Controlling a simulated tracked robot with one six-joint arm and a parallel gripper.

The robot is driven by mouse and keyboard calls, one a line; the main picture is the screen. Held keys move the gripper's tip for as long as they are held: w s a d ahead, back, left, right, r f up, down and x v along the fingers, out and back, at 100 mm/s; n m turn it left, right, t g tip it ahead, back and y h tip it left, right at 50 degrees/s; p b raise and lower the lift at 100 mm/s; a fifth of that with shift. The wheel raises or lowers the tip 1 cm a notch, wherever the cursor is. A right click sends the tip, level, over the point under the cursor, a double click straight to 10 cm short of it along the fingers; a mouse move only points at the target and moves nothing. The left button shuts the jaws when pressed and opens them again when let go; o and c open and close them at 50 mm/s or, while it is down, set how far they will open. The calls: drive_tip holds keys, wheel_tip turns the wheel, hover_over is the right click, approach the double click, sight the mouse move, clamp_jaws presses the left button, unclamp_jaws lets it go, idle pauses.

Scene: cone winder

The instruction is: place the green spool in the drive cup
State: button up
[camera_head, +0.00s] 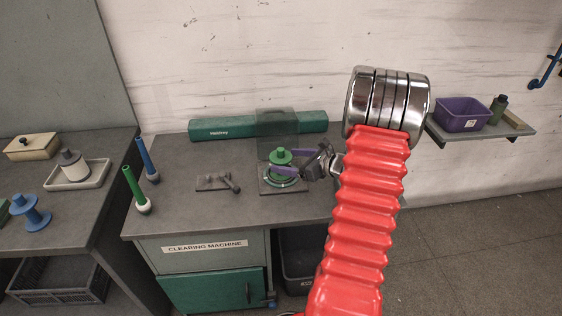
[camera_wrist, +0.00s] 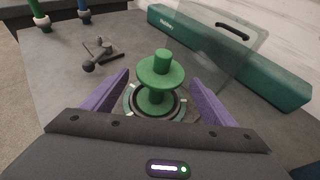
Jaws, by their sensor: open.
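The green spool (camera_head: 281,156) stands upright at the drive cup (camera_head: 268,185) on the clearing machine's top. In the wrist view the green spool (camera_wrist: 161,76) rises from the middle of the ring of the drive cup (camera_wrist: 130,112). Its lower end is hidden by its own flange and my gripper body, so I cannot tell how deep it sits. My gripper (camera_head: 284,166) is open, with its purple fingers on either side of the spool. In the wrist view the fingers of my gripper (camera_wrist: 160,95) stand apart from the spool, with gaps on both sides.
A clear upright guard (camera_head: 277,124) and a long green case (camera_head: 228,127) stand behind the cup. A dark lever tool (camera_head: 217,182) lies to the left. Green (camera_head: 132,186) and blue (camera_head: 147,158) spindles stand at the left edge.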

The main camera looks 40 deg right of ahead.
drive_tip(key=v, duration=0.8)
drive_tip(key=shift+s, duration=0.15)
drive_tip(key=shift+r, duration=0.1)
drive_tip(key=a+r+n+g+y, duration=0.2)
drive_tip(key=a+r+n+g, duration=0.2)
drive_tip(key=a+n, duration=0.7)
drive_tip(key=a+r+n+g+y, duration=0.1)
drive_tip(key=a+r+n+g, duration=0.3)
drive_tip(key=a, duration=1.3)
drive_tip(key=s+a+r+n+h, duration=0.5)
drive_tip(key=s+a+n, duration=0.7)
drive_tip(key=n, duration=0.6)
wheel_tip(320, 180, up, 2)
drive_tip(key=shift+s+r+n+h, duration=0.2)
drive_tip(key=shift+s+n+h, duration=0.15)
drive_tip(key=shift+s, duration=0.5)
